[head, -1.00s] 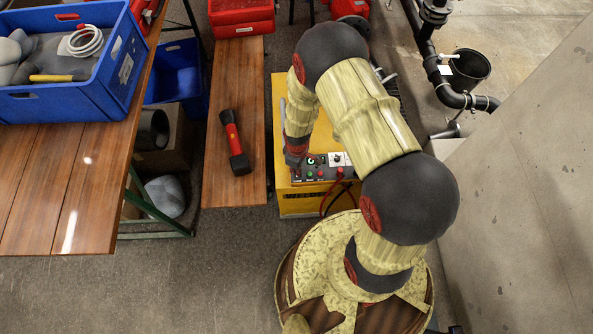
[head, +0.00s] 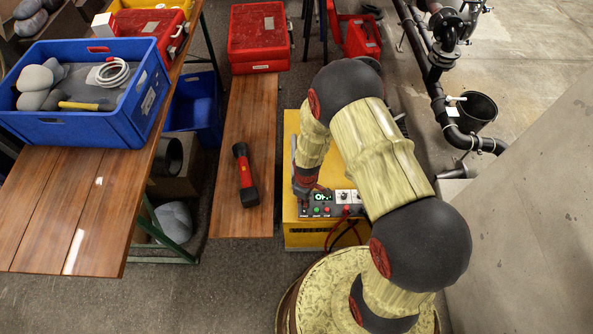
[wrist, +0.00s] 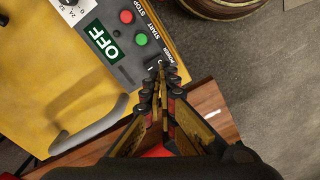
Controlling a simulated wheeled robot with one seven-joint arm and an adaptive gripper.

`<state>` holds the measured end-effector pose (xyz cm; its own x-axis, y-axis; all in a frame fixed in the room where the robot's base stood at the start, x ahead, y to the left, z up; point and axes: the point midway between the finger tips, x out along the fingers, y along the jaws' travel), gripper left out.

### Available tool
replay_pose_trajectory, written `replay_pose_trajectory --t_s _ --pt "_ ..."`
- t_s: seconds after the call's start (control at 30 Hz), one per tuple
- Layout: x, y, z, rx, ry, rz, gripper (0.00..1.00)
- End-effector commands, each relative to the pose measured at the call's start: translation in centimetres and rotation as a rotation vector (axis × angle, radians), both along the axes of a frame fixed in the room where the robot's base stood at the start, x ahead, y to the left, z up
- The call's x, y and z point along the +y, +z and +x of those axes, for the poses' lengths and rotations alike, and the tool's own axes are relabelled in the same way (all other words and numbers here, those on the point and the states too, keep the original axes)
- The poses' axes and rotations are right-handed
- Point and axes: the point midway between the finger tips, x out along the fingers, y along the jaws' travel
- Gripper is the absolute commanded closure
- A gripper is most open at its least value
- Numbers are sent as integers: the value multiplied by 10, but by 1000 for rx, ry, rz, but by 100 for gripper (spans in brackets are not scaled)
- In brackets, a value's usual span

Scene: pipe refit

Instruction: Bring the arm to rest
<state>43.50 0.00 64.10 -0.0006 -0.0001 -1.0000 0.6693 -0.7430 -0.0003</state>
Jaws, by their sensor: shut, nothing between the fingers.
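My arm reaches over a yellow machine (head: 291,130) with its elbow raised and its forearm hanging down. My gripper (head: 302,196) is at the left end of the machine's control panel (head: 335,210). In the wrist view my gripper (wrist: 160,72) is shut and empty, its fingertips together over or at the panel's edge by a small switch marked power. I cannot tell whether the tips touch it. The panel's display (wrist: 103,41) reads OFF. A red button (wrist: 126,16) and a green button (wrist: 141,40) sit beside it.
A narrow wooden bench (head: 243,215) with a red and black flashlight (head: 245,176) stands left of the machine. A table (head: 75,210) holds a blue crate (head: 95,130). Black pipes (head: 437,92), a bucket (head: 478,108) and a grey wall (head: 530,220) are on the right.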

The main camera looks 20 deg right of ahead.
Motion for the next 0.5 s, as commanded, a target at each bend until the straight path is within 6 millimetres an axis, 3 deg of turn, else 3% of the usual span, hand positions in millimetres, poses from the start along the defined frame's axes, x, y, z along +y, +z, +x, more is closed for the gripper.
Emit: replay_pose_trajectory --t_s 0.37,0.5 --pt "0 0 -6 22 -62 -1 100" --pt "0 0 -44 125 -167 -11 100"
